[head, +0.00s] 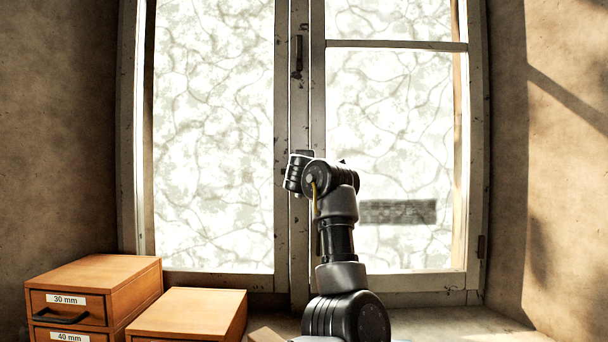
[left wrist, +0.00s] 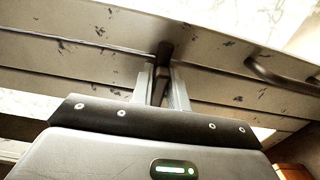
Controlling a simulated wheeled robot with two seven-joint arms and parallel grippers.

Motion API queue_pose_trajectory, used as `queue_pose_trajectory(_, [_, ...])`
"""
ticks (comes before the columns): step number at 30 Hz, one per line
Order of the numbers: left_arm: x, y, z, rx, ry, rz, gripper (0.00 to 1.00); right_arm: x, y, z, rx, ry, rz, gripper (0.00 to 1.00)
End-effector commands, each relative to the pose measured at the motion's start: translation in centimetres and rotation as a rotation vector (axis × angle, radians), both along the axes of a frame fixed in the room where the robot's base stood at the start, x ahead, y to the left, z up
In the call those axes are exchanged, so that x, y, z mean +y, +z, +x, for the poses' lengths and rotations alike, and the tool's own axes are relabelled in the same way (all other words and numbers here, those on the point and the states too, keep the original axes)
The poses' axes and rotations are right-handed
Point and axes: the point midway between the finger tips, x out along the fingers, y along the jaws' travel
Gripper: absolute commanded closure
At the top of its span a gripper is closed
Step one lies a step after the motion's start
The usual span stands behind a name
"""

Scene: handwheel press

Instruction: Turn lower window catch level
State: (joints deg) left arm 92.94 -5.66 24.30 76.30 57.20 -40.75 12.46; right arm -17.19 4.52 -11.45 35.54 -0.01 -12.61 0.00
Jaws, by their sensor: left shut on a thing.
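The window's lower catch (left wrist: 163,58) is a dark bar on the pale, chipped middle stile. In the left wrist view it stands between the two fingers of my left gripper (left wrist: 162,76), which is shut on it. There the bar runs roughly across the line of the stile, but its exact angle is hard to tell. In the head view my left gripper (head: 297,172) is at the middle stile, and the gripper and wrist hide the lower catch. My right gripper is in neither view.
The upper catch (head: 298,56) lies upright along the stile, higher up. Wooden drawer boxes, one labelled 30 mm (head: 95,280) and a lower one (head: 190,311), stand at the lower left. The right part of the sill (head: 460,325) is clear.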

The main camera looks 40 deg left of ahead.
Motion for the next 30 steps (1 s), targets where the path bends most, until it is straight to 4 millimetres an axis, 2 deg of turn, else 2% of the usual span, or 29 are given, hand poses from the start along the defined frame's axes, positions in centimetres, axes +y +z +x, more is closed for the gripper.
queue_pose_trajectory(14, [0.01,-0.45,0.11,0.012,-0.001,0.003,1.0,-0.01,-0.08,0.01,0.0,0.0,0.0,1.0])
queue_pose_trajectory(15, [0.01,-0.44,0.12,0.012,-0.001,0.003,0.79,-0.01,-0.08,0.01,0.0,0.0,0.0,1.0])
queue_pose_trajectory(18, [-0.01,-0.36,0.11,0.011,-0.001,0.004,0.65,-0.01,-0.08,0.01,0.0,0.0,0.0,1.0])
queue_pose_trajectory(26, [-0.02,-0.2,0.01,0.008,0.0,0.006,0.65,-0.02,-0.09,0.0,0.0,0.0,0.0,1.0])
queue_pose_trajectory(30, [-0.6,-0.32,-0.74,0.006,0.0,0.006,0.65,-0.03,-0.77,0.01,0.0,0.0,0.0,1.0])
